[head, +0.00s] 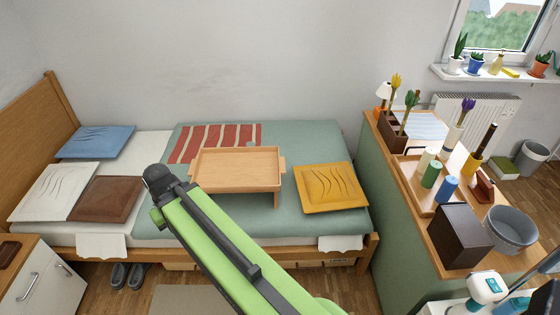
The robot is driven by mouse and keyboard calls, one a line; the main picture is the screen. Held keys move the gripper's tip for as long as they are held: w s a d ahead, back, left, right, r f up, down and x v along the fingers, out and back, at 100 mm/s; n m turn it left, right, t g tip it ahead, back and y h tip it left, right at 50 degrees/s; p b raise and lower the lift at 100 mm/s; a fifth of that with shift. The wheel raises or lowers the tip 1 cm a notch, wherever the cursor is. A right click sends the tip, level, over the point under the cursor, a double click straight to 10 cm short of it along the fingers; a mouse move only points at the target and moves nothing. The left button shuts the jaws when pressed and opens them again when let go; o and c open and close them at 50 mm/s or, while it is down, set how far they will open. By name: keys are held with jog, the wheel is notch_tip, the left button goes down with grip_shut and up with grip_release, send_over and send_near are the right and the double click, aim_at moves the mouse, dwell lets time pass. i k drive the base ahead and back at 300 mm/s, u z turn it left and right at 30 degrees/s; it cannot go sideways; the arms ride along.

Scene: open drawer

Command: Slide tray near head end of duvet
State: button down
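A wooden bed tray (236,168) with raised sides and short legs stands on the green duvet (305,140), near the middle of the bed. The duvet's left edge lies beside the bare white sheet, toward the headboard and pillows. My green arm reaches up from the bottom of the head view, and its dark end (160,180) is just left of the tray's left side. I cannot tell whether it touches the tray. The gripper's fingers are hidden or too small to make out.
A yellow cushion (331,187) lies right of the tray, and a red striped cloth (212,140) lies behind it. Brown (106,199), white (55,191) and blue (97,141) pillows are by the headboard (38,127). A cluttered cabinet (385,165) stands at right.

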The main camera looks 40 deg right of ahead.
aim_at(240, 169)
jog(key=i, duration=0.9)
jog(key=z, duration=0.05)
